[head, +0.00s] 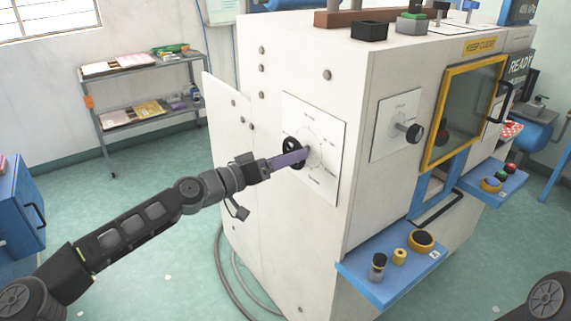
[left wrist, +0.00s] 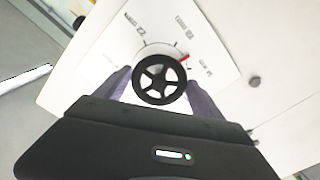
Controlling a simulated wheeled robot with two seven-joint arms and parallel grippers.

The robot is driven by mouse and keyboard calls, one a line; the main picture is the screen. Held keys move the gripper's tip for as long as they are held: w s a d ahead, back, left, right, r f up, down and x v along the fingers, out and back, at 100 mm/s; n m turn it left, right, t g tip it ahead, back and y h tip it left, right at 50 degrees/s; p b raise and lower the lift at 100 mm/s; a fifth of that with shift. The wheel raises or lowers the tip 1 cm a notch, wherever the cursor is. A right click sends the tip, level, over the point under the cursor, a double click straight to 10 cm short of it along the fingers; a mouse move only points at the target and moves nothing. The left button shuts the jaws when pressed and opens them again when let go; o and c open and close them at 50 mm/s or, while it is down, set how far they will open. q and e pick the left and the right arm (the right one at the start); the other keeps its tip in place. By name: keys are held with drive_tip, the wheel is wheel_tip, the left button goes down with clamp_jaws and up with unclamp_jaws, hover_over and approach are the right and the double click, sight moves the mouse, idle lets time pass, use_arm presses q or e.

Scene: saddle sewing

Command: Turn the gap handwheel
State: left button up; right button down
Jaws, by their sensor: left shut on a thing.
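The gap handwheel is a black spoked wheel (head: 291,153) on a white dial plate (head: 328,129) on the side of the large white machine. In the left wrist view the handwheel (left wrist: 160,79) sits between my fingers, with a red pointer (left wrist: 184,58) at its upper right rim near the dial marks. My left gripper (head: 300,157) is at the wheel, its purple fingers shut on it; in the left wrist view a finger (left wrist: 116,86) shows at each side of the wheel. Part of the wheel is hidden by the fingers in the head view. My right gripper is out of view.
A second dial with a black knob (head: 413,133) is on the front face, beside a yellow-framed window (head: 465,112). A blue shelf (head: 391,268) with small knobs juts out below. A grey rack (head: 150,95) stands at the back left. Cables lie on the floor.

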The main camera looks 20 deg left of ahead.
use_arm(q)
drive_tip(key=shift+r+n+b, duration=0.1)
drive_tip(key=shift+n+b, duration=0.55)
drive_tip(key=shift+n, duration=2.25)
drive_tip(key=o, duration=1.4)
drive_tip(key=shift+c, duration=0.2)
drive_tip(key=shift+s, duration=0.1)
drive_tip(key=b+v, duration=0.2)
drive_tip(key=v, duration=0.5)
drive_tip(key=shift+s, duration=0.25)
